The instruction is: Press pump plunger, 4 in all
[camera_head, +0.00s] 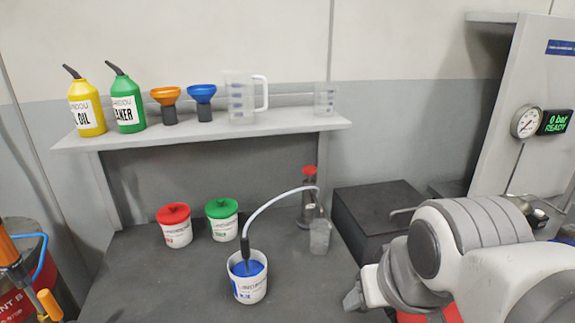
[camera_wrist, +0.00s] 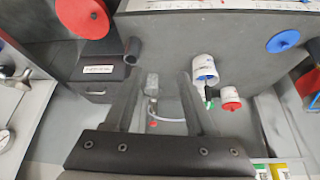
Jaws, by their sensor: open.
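The pump (camera_head: 309,200), a slim upright cylinder with a red cap, stands on the bench below the shelf in the head view. The red cap (camera_head: 309,170) looks like its plunger top. A pale hose (camera_head: 275,203) arches from beside the pump into the blue-topped white tub (camera_head: 250,288). A small clear grey vessel (camera_head: 320,237) is at the pump's front; it seems to show between my fingers in the wrist view (camera_wrist: 152,82).
Red-lidded (camera_head: 175,227) and green-lidded (camera_head: 222,220) tubs stand left of the pump. A dark box (camera_head: 377,218) is to its right. The shelf (camera_head: 200,133) above holds bottles, funnels and jugs. A display (camera_head: 555,122) reads "0 bar READY" beside a gauge (camera_head: 526,122).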

